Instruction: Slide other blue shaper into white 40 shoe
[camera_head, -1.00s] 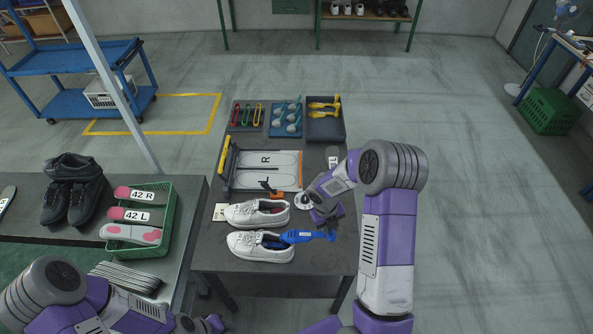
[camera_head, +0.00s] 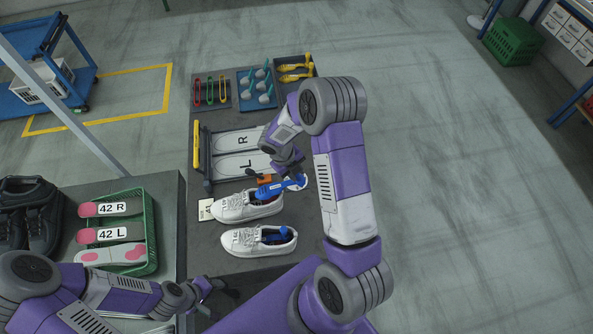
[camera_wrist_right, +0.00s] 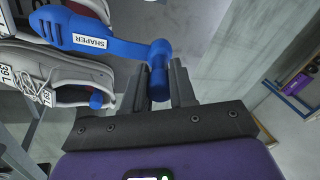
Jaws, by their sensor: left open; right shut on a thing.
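My right gripper (camera_head: 291,172) is shut on a blue shaper (camera_head: 278,187), gripping its handle end. In the right wrist view the shaper (camera_wrist_right: 92,40), labelled SHAPER, points left from the fingers (camera_wrist_right: 165,85). It is above the heel side of the upper white shoe (camera_head: 240,206); contact cannot be told. The lower white shoe (camera_head: 250,242) has another blue shaper (camera_head: 279,236) in its opening; its blue end (camera_wrist_right: 96,100) shows in the wrist view. My left gripper (camera_head: 201,294) is open and empty near the left table's right edge.
An L/R board (camera_head: 232,139) lies behind the shoes, with an orange item (camera_head: 264,179) before it. Trays of clips (camera_head: 211,104), grey-blue pieces (camera_head: 244,104) and yellow tools (camera_head: 311,68) stand behind. A green crate (camera_head: 151,220) is on the left table.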

